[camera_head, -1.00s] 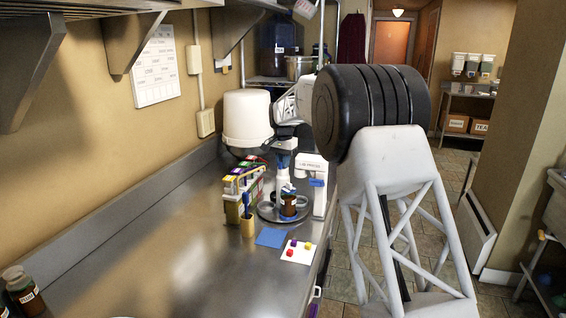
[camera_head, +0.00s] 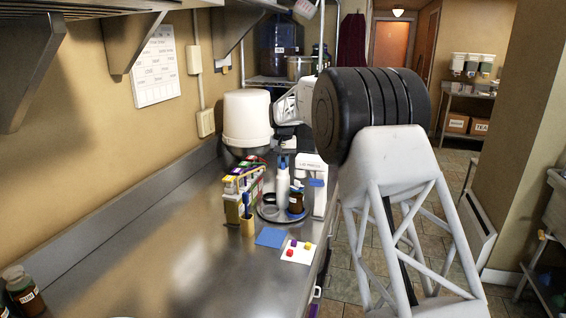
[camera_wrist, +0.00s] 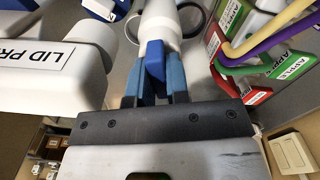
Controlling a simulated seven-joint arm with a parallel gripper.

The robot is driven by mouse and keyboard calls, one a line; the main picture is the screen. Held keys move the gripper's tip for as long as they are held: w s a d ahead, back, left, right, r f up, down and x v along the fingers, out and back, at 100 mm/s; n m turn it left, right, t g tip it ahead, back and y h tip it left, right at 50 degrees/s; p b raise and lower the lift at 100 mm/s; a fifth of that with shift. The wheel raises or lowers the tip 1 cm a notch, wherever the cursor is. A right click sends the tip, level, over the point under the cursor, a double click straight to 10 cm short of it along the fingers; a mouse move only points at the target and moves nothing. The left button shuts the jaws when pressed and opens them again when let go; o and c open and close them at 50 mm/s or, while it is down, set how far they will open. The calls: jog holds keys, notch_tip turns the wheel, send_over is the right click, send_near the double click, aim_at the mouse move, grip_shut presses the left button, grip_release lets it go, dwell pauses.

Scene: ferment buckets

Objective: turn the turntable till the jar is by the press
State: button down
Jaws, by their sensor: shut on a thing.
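The round grey turntable (camera_head: 266,216) stands on the steel counter. The brown jar (camera_head: 296,203) with a white label sits upright on its right side, close beside the white lid press (camera_head: 318,190). The press, lettered "LID PR…", also shows in the wrist view (camera_wrist: 48,65). A white bottle-like upright (camera_head: 282,186) stands on the turntable left of the jar. My gripper (camera_head: 283,161) is above the turntable. In the wrist view, my gripper (camera_wrist: 154,82) has its blue fingers shut on a dark blue piece (camera_wrist: 155,56) at the white upright. The jar is not visible there.
A rack of coloured, labelled items (camera_head: 240,190) stands close to the turntable's left, with a brush in a holder (camera_head: 248,226) in front. A blue square (camera_head: 271,237) and a white card with coloured dots (camera_head: 297,252) lie in front.

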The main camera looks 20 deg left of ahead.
jog(key=shift+n, duration=2.7)
jog(key=c, duration=1.1)
grip_release()
jog(key=shift+r, duration=0.15)
jog(key=shift+r, duration=3.8)
